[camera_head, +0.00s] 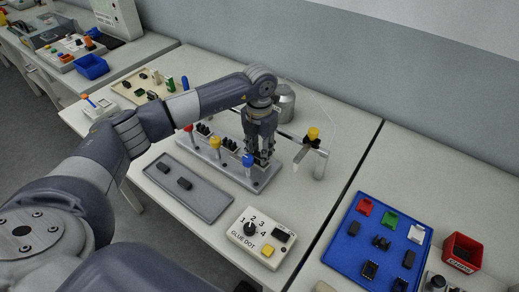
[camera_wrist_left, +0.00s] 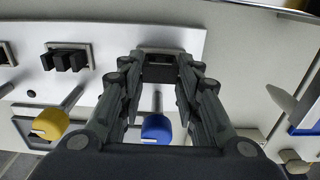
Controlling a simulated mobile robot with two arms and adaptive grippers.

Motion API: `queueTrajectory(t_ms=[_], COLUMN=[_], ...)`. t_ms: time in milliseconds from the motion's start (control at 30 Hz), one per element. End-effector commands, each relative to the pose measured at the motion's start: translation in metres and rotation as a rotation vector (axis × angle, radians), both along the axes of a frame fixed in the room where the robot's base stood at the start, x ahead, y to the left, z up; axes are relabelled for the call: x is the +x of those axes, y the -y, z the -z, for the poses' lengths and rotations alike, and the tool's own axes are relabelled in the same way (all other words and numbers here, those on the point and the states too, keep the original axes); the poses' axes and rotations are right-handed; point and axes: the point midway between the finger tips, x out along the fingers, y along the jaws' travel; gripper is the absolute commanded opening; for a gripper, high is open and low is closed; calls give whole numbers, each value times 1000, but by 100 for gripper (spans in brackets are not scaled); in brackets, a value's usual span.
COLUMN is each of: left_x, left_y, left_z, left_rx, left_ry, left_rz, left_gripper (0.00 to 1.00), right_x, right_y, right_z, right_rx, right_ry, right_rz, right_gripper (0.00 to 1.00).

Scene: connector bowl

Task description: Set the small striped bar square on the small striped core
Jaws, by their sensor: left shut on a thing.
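My left gripper (camera_head: 262,160) reaches down over the right end of a light grey fixture (camera_head: 217,160). In the left wrist view, its fingers (camera_wrist_left: 158,75) are shut on a dark bar (camera_wrist_left: 158,73), at a pale-framed seat of the fixture near the blue-knobbed lever (camera_wrist_left: 157,128). Whatever core lies under the bar is hidden, so I cannot tell whether they touch. Other dark pronged cores (camera_head: 230,145) sit in the fixture's seats; one shows in the left wrist view (camera_wrist_left: 67,58). I cannot make out stripes at this size. My right gripper is not in view.
A grey tray (camera_head: 205,200) with two dark bars lies in front of the fixture. Red (camera_head: 188,128), yellow (camera_head: 215,142) and blue (camera_head: 248,160) knobs rise along the fixture. A glue-dot box (camera_head: 262,236), blue parts tray (camera_head: 350,262) and yellow-topped post (camera_head: 314,135) stand nearby.

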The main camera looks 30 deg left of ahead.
Motion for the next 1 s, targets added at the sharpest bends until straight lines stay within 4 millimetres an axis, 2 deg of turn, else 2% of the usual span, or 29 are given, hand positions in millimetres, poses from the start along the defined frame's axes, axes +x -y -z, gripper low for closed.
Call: queueTrajectory(t_ms=[33,67,133,467,567,667,1000], left_x=[0,0,0,0,1,1,1], left_y=[0,0,0,0,0,0,0], left_z=[0,0,0,-1,-6,-20,-91], left_rx=[0,0,0,0,0,0,-1], left_ry=[0,0,0,0,2,4,4], left_rz=[0,0,0,0,0,-1,0], left_gripper=[7,38,54,54,54,54,54], right_x=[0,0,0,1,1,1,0], right_y=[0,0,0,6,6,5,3], right_z=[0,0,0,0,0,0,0], right_rx=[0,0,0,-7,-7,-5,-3], right_ry=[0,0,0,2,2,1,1], right_rz=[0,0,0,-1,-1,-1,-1], right_gripper=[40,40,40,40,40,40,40])
